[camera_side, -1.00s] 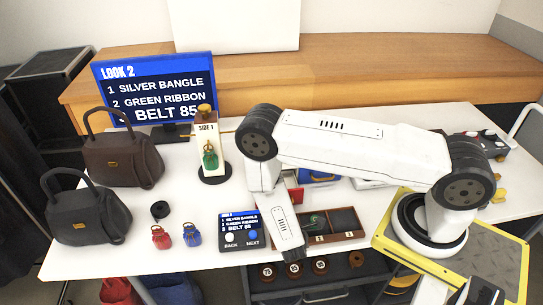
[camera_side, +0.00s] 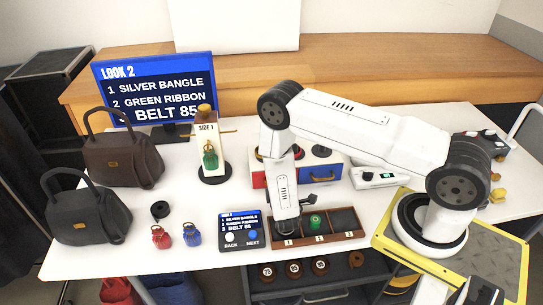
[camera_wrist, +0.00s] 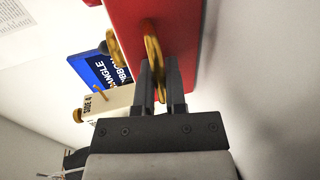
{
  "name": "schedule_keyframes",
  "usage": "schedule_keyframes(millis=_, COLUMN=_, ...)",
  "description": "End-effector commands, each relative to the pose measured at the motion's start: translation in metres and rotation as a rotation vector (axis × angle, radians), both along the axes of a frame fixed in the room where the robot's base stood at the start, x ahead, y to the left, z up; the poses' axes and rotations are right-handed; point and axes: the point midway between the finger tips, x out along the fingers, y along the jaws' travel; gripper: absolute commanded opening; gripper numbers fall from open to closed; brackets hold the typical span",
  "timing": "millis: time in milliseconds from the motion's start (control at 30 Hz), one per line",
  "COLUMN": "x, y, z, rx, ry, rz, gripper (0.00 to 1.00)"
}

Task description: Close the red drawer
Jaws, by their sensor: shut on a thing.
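The red drawer (camera_side: 258,180) is in the left part of the low cabinet at the back of the table, largely hidden behind my arm in the side view. In the wrist view its red front (camera_wrist: 178,28) is close, with a gold ring handle (camera_wrist: 152,42). My gripper (camera_wrist: 161,80) is shut on this handle, with one dark finger on each side of it. In the side view my arm hides the grip. How far the drawer stands out cannot be told.
A blue drawer (camera_side: 323,176) is to the right of the red one. A compartment tray (camera_side: 345,237) with a green roll (camera_side: 315,221) stands in front. A white stand (camera_side: 209,150) with a green pouch is to the left. A small device (camera_side: 375,177) is to the right.

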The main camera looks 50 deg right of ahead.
Motion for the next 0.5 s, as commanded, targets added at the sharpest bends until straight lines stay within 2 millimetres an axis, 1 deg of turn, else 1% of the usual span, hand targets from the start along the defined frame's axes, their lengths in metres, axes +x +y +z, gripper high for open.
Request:
schedule_keyframes(millis=33, x=0.0038, y=-0.001, z=0.0015, rx=0.002, ry=-0.009, rz=-0.002, gripper=0.0)
schedule_keyframes(millis=67, x=0.0038, y=-0.0011, z=0.0016, rx=0.002, ry=-0.009, rz=-0.003, gripper=0.24)
schedule_keyframes(millis=333, x=0.0031, y=-0.0012, z=0.0024, rx=0.0, ry=-0.011, rz=-0.005, gripper=0.25)
schedule_keyframes(millis=500, x=-0.0009, y=0.0032, z=0.0034, rx=0.0, ry=-0.01, rz=-0.004, gripper=0.25)
